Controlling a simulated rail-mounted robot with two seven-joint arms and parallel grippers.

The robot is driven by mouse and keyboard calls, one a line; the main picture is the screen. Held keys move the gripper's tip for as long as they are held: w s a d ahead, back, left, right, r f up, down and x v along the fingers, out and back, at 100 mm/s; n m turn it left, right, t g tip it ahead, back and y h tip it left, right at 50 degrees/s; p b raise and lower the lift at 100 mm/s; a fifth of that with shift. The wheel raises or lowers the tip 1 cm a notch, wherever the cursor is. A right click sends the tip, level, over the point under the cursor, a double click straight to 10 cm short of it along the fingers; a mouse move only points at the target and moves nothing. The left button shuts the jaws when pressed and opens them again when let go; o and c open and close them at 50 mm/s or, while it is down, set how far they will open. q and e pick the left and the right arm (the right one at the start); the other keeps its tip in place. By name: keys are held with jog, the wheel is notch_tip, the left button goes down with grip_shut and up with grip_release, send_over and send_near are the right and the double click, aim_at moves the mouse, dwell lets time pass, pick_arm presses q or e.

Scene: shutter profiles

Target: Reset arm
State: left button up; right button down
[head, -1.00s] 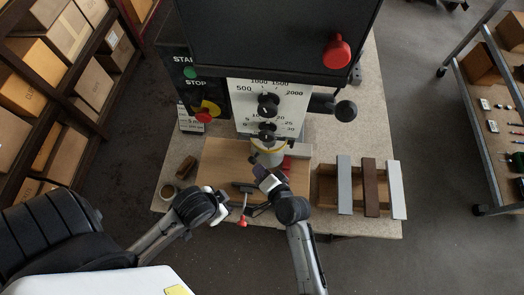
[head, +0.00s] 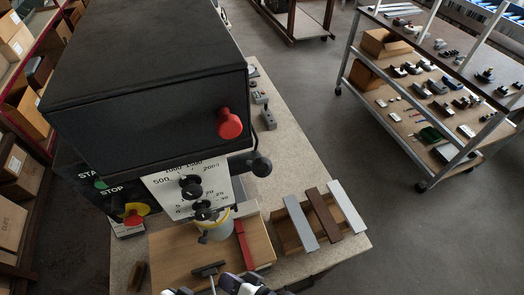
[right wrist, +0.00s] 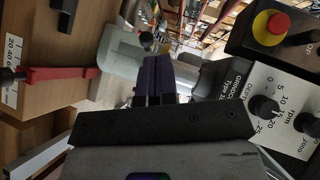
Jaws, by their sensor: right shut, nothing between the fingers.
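My right gripper (head: 240,286) is at the bottom edge of the head view, in front of the wooden board on the machine table. In the right wrist view its dark purple fingers (right wrist: 165,78) are closed together with nothing between them. A small part of what looks like my left gripper shows at the bottom edge of the head view, left of the right one; its fingers cannot be made out. Grey (head: 299,222), brown (head: 322,215) and white (head: 347,207) profiles lie side by side across a wooden box, apart from the grippers.
The black machine (head: 150,90) with a red knob (head: 230,122) and dials overhangs the wooden board (head: 175,255). A red bar (head: 243,243) and a black T-handle (head: 208,269) are on the board. A loaded trolley (head: 425,95) stands at the right, with clear floor between.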

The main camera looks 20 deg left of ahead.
jog(key=w+d+r+n+t+h+p, duration=0.1)
jog(key=w+d+r+n+h, duration=0.15)
jog(key=d+h, duration=0.65)
jog(key=w+d+r+n+t+h, duration=0.1)
jog(key=w+d+n+t+h, duration=0.15)
jog(key=d, duration=1.25)
jog(key=s+d+m+h+p, duration=0.1)
jog(key=s+d+m+h, duration=0.15)
jog(key=s+d, duration=0.45)
jog(key=s+d+f+m+g+p, duration=0.1)
jog(key=s+d+f+g, duration=0.2)
jog(key=s+f, duration=0.1)
jog(key=shift+s+d+f+m, duration=0.2)
jog(key=shift+s+d+m, duration=0.15)
jog(key=shift+s, duration=0.45)
